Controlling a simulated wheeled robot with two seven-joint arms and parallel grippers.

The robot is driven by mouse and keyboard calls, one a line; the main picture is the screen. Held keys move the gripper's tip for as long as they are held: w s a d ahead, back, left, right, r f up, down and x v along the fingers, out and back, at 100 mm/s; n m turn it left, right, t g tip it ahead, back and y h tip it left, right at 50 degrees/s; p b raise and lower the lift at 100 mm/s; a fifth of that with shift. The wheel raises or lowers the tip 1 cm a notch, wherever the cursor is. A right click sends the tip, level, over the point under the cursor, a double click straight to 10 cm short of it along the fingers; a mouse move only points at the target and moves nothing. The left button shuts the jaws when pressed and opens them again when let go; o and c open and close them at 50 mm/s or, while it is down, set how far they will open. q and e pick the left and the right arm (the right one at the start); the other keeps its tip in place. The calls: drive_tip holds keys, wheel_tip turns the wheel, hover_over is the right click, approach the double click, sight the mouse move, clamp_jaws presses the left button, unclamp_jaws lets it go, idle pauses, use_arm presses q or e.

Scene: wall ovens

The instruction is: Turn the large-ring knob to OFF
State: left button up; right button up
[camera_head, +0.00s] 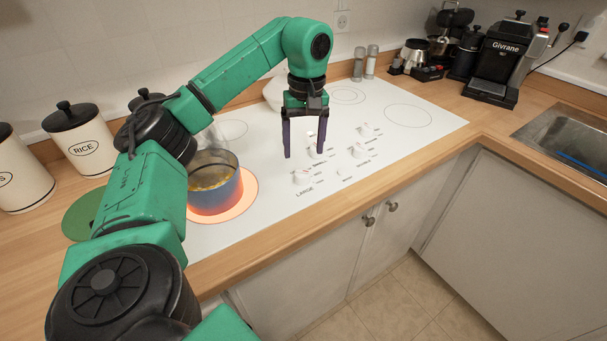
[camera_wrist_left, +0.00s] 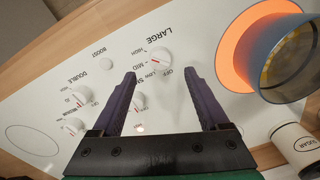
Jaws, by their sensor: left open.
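The white knob labelled LARGE (camera_head: 301,178) is at the near edge of the white cooktop's control area. In the left wrist view the knob (camera_wrist_left: 158,59) shows a small red mark, with OFF, LOW, MID and HIGH printed around it. The mark appears turned to the MID side, away from OFF; its exact setting is hard to read. My left gripper (camera_head: 304,154) is open, pointing down over the controls. In the left wrist view its fingertips (camera_wrist_left: 160,74) are spread on either side of the knob, without visible contact. My right gripper is out of view.
A pot (camera_head: 215,180) stands on a glowing orange ring (camera_head: 248,191), left of the controls. Other knobs (camera_head: 358,151) are close to the gripper. Canisters (camera_head: 80,140) stand at the left, a coffee machine (camera_head: 497,65) at the back right. The cooktop's right part is clear.

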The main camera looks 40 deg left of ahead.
sight(303, 172)
use_arm(q)
drive_tip(key=f, duration=0.6)
drive_tip(key=shift+a, duration=0.35)
drive_tip(key=shift+d+f, duration=0.15)
drive_tip(key=shift+f, duration=0.4)
clamp_jaws()
